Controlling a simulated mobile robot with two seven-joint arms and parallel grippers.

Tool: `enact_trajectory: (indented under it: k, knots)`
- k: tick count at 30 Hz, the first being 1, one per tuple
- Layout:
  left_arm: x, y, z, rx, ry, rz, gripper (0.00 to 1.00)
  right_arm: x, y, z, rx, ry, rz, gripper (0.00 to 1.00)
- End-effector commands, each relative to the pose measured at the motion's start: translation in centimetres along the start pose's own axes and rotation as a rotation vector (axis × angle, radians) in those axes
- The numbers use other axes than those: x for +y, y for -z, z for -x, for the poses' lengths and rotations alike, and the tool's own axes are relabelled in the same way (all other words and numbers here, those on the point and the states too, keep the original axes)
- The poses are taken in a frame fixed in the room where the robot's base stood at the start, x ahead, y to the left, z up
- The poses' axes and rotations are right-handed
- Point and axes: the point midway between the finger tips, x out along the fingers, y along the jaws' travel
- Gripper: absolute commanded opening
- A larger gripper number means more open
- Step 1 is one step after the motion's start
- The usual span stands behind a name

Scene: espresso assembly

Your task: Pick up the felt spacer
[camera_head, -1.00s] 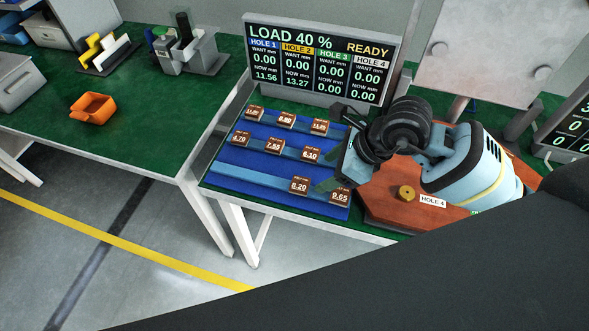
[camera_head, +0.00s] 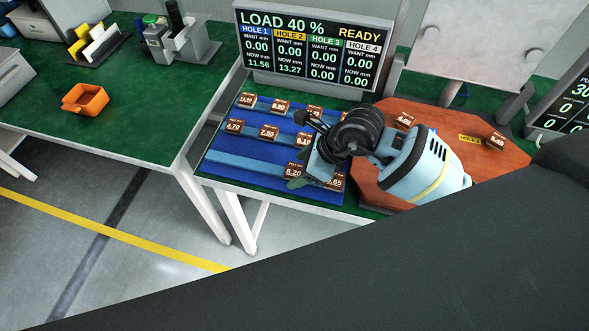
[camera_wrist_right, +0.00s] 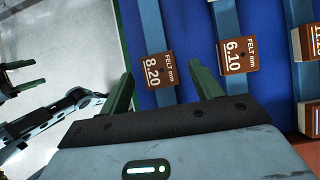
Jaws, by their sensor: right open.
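The felt spacers are small brown blocks with white numbers, lying in rows on a blue mat (camera_head: 232,168). The spacer marked 8.20 (camera_wrist_right: 158,70) lies ahead of my right gripper (camera_wrist_right: 161,72), roughly between the lines of its two green fingers. The fingers are apart with nothing held. The spacer marked 6.10 (camera_wrist_right: 236,56) lies to the right, beyond the right finger. In the head view my right gripper (camera_head: 303,166) is over the mat's right part, partly covering the 8.20 (camera_head: 292,171) and 9.65 (camera_head: 335,182) spacers. Dark fingers, possibly my left gripper (camera_wrist_right: 25,78), show at the wrist view's left edge.
A brown-red board (camera_head: 500,165) carries a spacer marked 5.65 (camera_head: 494,139) and another (camera_head: 404,120). A display (camera_head: 312,48) stands behind the mat. An orange tray (camera_head: 85,100) sits on the left table (camera_head: 130,125). A floor gap separates the tables' front parts.

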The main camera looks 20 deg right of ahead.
Motion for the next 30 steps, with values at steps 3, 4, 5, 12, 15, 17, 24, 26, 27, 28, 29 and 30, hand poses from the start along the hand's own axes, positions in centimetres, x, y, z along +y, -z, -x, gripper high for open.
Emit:
enact_trajectory:
  k: [3, 4, 5, 12, 15, 17, 24, 26, 27, 28, 29, 30]
  knots:
    - [-0.01, -0.26, -0.03, -0.005, 0.0, 0.0, 0.63, -0.04, 0.03, -0.31, 0.0, 0.001, 0.0, 0.64]
    - [0.0, -0.32, -0.03, -0.007, 0.0, 0.0, 0.63, -0.05, 0.03, -0.3, 0.0, 0.002, 0.0, 0.64]
    - [0.0, -0.38, -0.03, -0.008, 0.0, 0.0, 0.63, -0.05, 0.03, -0.29, 0.0, 0.002, 0.0, 0.64]
    - [0.04, -0.86, 0.1, -0.018, 0.0, 0.001, 0.63, -0.05, 0.01, -0.25, 0.0, 0.002, 0.0, 0.46]
    - [0.06, -0.98, 0.17, -0.02, -0.001, 0.001, 0.63, -0.06, 0.01, -0.24, 0.0, 0.002, 0.0, 0.33]
    - [0.06, -1.0, 0.18, -0.021, -0.001, 0.001, 0.63, -0.05, 0.0, -0.24, 0.0, 0.002, 0.0, 0.25]
    - [0.06, -0.88, 0.19, -0.018, -0.001, 0.001, 0.63, -0.06, -0.01, -0.22, -0.001, 0.002, 0.001, 0.15]
    - [0.05, -0.8, 0.19, -0.017, -0.001, 0.001, 0.63, -0.07, -0.03, -0.19, -0.001, 0.002, 0.001, 0.15]
    - [0.05, -0.75, 0.2, -0.016, 0.0, 0.001, 0.63, -0.07, -0.07, -0.14, -0.001, 0.002, 0.001, 0.15]
    - [0.05, -0.71, 0.2, -0.015, 0.0, 0.001, 0.63, -0.07, -0.11, -0.08, -0.001, 0.002, 0.001, 0.15]
    - [0.05, -0.67, 0.2, -0.014, 0.0, 0.001, 0.63, -0.07, -0.17, 0.0, -0.001, 0.002, 0.001, 0.15]
    - [0.04, -0.61, 0.19, -0.013, 0.0, 0.001, 0.63, -0.08, -0.29, 0.16, -0.002, 0.002, 0.002, 0.15]
